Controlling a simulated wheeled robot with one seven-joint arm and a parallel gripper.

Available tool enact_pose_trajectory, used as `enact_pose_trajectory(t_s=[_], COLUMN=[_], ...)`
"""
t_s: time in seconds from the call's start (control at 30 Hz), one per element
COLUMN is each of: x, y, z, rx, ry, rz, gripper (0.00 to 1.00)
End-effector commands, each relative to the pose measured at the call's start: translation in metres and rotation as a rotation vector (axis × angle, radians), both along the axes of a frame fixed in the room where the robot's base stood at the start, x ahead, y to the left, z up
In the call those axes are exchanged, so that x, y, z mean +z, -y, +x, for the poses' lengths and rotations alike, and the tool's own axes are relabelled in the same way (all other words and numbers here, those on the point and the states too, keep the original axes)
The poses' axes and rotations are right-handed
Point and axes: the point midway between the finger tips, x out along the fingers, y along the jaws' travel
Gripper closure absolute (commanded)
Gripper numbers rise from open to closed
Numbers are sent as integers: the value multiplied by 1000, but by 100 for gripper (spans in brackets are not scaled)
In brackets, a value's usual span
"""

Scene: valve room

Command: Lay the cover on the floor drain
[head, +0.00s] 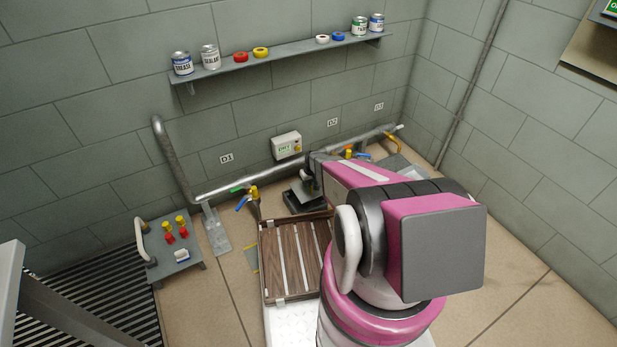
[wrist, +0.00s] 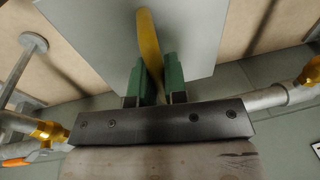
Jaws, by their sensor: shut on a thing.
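In the wrist view my gripper (wrist: 156,80) is shut, its green-padded fingers on either side of a yellow handle (wrist: 150,40). The handle lies against a flat grey plate (wrist: 205,35), which looks like the cover. The plate fills the top middle of the wrist view, with beige floor on both sides. I cannot make out the floor drain for sure.
A pipe (head: 270,172) with valves runs along the wall under labels D1, D2 and D3. Floor at the right (head: 530,290) is clear.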

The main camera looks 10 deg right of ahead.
Motion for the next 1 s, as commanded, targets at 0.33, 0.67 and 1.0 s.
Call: enact_pose_trajectory(t_s=[0.33,0.67,1.0], x=[-13,-39,-63], y=[0,0,0], z=[-1,-1,-1], rx=[9,9,9], ry=[0,0,1], rz=[0,0,0], gripper=[100,100,100])
